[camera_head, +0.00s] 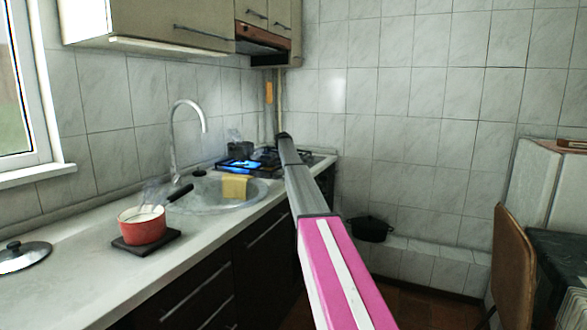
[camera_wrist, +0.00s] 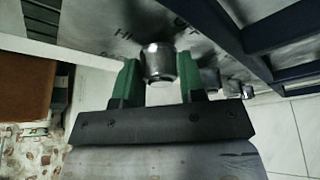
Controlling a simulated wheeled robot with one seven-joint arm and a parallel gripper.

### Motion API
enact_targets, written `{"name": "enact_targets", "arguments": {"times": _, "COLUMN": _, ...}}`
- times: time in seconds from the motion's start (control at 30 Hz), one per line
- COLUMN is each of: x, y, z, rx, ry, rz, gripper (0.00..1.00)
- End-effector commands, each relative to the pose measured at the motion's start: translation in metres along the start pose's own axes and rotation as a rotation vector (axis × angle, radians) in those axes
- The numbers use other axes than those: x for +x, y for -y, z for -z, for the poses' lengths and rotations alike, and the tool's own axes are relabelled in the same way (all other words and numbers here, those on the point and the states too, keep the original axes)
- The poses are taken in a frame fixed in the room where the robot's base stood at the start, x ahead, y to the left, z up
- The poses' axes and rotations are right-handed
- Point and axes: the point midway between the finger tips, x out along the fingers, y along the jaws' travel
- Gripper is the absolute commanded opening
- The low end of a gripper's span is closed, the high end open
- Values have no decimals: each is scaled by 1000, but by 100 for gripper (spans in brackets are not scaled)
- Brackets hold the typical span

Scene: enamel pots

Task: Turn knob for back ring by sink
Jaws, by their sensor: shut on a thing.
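The stove (camera_head: 318,160) is at the far end of the counter, beyond the sink, partly hidden by my arm. A blue glow (camera_head: 240,165) shows on its sink side. In the wrist view, a silver metal knob (camera_wrist: 158,60) stands on the pale front panel (camera_wrist: 112,30), which has dark lettering. My gripper (camera_wrist: 158,78) has its two green fingers shut on this knob, one on each side. More metal knobs (camera_wrist: 235,88) sit in a row to the right. I cannot tell the knob's turn angle. The gripper's fingers cannot be made out in the head view.
The sink (camera_head: 215,195) has a yellow cloth (camera_head: 236,187) on its edge. A red pot (camera_head: 142,224) stands on a dark mat nearer me, with a lid (camera_head: 22,256) to its left. Dark stove bars (camera_wrist: 285,35) are close above the gripper. A chair (camera_head: 513,265) stands right.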

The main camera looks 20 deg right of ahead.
Motion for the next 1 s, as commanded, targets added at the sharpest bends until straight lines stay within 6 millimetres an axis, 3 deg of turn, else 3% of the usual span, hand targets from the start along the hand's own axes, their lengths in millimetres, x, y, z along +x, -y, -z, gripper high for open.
{"name": "enact_targets", "arguments": {"times": 0.77, "x": 0, "y": 0, "z": -1, "rx": 94, "ry": 2, "rz": -40, "gripper": 13}}
{"name": "enact_targets", "arguments": {"times": 0.8, "x": 0, "y": 0, "z": -1, "rx": 94, "ry": 2, "rz": -40, "gripper": 47}}
{"name": "enact_targets", "arguments": {"times": 0.83, "x": 0, "y": 0, "z": -1, "rx": 94, "ry": 2, "rz": -40, "gripper": 56}}
{"name": "enact_targets", "arguments": {"times": 0.87, "x": 0, "y": 0, "z": -1, "rx": 94, "ry": 2, "rz": -39, "gripper": 61}}
{"name": "enact_targets", "arguments": {"times": 1.0, "x": 0, "y": 0, "z": 0, "rx": 94, "ry": 2, "rz": -39, "gripper": 61}}
